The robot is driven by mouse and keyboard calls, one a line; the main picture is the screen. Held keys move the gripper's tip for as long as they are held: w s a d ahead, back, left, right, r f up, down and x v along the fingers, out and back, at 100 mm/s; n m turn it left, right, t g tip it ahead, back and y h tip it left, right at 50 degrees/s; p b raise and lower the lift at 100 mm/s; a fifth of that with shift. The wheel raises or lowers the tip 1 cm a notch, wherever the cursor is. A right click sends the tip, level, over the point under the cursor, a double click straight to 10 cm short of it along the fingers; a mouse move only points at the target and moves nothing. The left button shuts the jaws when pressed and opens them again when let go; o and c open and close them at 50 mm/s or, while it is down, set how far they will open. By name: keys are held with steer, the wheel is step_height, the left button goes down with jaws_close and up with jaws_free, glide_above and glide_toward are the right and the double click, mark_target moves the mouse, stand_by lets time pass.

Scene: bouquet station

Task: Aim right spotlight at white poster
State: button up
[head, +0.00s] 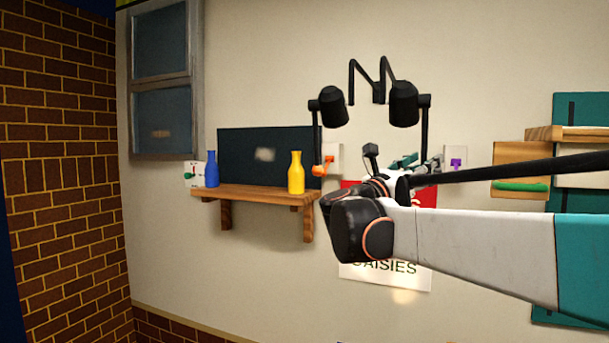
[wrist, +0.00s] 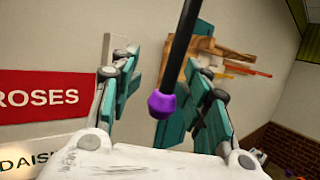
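The right spotlight (head: 403,104) is a black lamp on a wall bracket, with a black rod hanging from it. The rod ends in a purple knob (wrist: 162,105), which shows in the wrist view between the two teal fingers of my gripper (wrist: 165,72). The fingers are wide apart, with gaps to the knob. In the head view my gripper (head: 405,163) is partly hidden behind my wrist. The white poster (head: 390,278) reads DAISIES, and my arm covers its upper part. A light patch (head: 403,296) lies at its lower edge.
The left spotlight (head: 333,107) has a rod with an orange knob (head: 319,171). A red poster (wrist: 45,97) reads ROSES above the white one. A shelf (head: 250,193) holds a blue bottle (head: 211,170) and a yellow bottle (head: 296,174). A purple switch (head: 455,163) is on the wall.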

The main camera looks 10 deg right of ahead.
steer(key=v, duration=1.1)
steer(key=shift+s+a+f, duration=0.2)
steer(key=shift+s+a, duration=0.05)
steer(key=shift+a, duration=0.05)
